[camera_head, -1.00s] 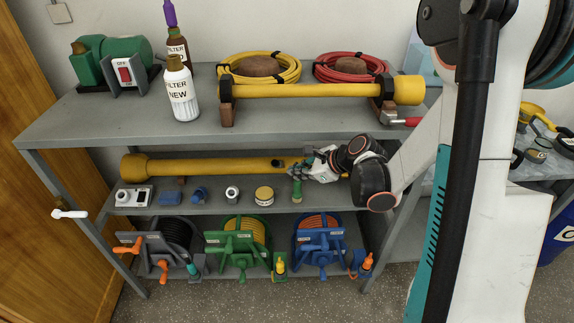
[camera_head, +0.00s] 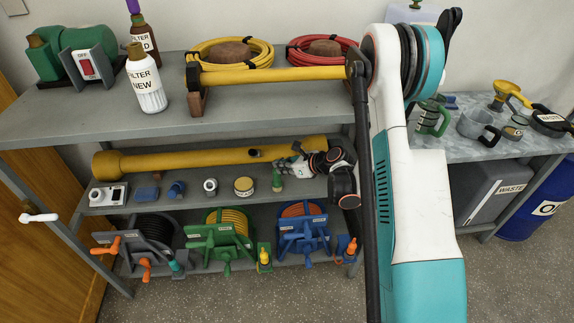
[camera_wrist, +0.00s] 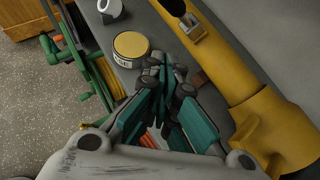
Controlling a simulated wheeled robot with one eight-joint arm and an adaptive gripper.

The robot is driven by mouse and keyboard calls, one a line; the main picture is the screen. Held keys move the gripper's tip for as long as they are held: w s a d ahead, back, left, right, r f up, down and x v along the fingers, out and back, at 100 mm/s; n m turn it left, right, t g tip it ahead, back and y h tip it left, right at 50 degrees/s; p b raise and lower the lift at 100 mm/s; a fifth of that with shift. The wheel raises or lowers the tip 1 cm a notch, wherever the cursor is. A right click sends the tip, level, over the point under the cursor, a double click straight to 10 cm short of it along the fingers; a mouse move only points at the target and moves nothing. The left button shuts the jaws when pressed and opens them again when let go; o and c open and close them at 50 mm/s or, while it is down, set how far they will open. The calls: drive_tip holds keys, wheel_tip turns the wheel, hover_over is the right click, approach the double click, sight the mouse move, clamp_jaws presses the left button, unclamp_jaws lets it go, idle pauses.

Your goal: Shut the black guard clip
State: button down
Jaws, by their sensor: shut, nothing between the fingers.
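My gripper (camera_head: 285,162) is at the middle shelf, in front of the right part of a long yellow guard tube (camera_head: 200,158). In the wrist view my gripper's fingertips (camera_wrist: 167,72) are together, with nothing between them. That view shows the tube (camera_wrist: 235,70) just right of the fingers, with a dark opening (camera_wrist: 175,6) and a small metal latch-like piece (camera_wrist: 188,30) on it. On the top shelf a dark clamp (camera_head: 193,76) sits at the left end of another yellow tube (camera_head: 270,75). I cannot tell which piece is the black guard clip, or whether it is open.
A yellow-lidded tin (camera_wrist: 131,45) stands close left of the fingers on the middle shelf. Several small items stand left along that shelf. Hose reels with black (camera_head: 155,230), green (camera_head: 222,237) and blue (camera_head: 303,232) fronts stand below. The floor before the rack is clear.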

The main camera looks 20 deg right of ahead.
sight(254, 153)
drive_tip(key=w+a+b, duration=0.1)
drive_tip(key=w+a, duration=0.3)
drive_tip(key=w, duration=0.2)
drive_tip(key=shift+a+f, duration=0.15)
drive_tip(key=shift+f, duration=0.25)
drive_tip(key=shift+w, duration=0.1)
drive_tip(key=shift+w+a, duration=0.15)
